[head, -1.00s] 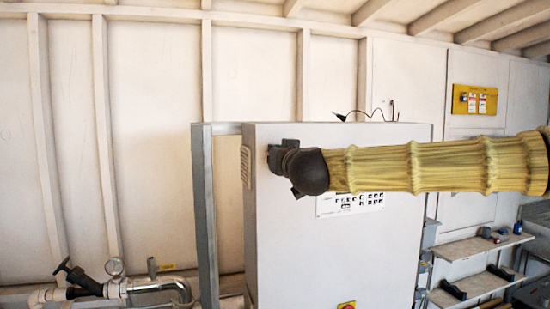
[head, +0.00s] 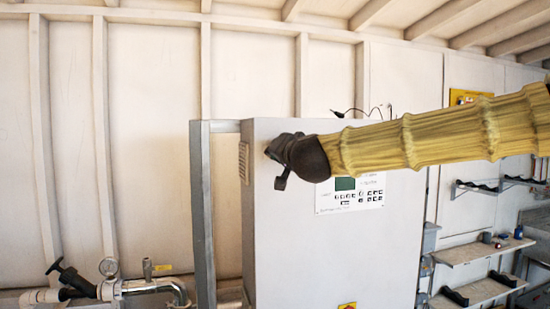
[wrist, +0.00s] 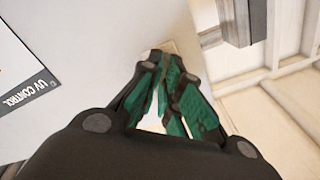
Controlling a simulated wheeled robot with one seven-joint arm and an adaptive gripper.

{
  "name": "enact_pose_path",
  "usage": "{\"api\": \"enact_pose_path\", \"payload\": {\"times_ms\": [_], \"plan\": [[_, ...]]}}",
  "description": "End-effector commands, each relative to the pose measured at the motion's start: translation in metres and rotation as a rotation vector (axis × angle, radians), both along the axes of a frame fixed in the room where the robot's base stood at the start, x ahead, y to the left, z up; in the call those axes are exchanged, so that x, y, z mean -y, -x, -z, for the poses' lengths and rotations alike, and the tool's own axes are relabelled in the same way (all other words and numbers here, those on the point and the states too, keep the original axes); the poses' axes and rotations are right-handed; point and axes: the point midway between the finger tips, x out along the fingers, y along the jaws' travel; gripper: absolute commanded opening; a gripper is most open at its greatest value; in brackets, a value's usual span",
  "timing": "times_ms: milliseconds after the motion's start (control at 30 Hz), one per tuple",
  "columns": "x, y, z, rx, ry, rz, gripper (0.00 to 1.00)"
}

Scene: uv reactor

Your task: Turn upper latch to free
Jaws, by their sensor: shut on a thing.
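The white cabinet (head: 340,245) stands in the middle of the head view, with a control panel (head: 350,193) on its front. My gripper (head: 274,152) is at the upper left edge of the cabinet front, with the yellow-sleeved arm reaching in from the right. In the wrist view, the green-padded fingers of my gripper (wrist: 170,62) close together at the tips against the cabinet. They are shut on the upper latch, which they almost wholly hide. A small tan patch shows just behind the tips. I cannot make out the latch's angle.
A grey metal post (head: 203,215) stands just left of the cabinet. Shelves (head: 480,250) are at the right. A UV control label (wrist: 25,75) shows in the wrist view.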

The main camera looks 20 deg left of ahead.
Motion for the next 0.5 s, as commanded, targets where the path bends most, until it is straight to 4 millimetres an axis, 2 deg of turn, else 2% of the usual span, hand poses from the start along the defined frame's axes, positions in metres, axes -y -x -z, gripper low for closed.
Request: {"api": "enact_pose_path", "payload": {"times_ms": [500], "plan": [[0.0029,-0.0016,0.0076,-0.272,-0.403,-0.001,0.0]]}}
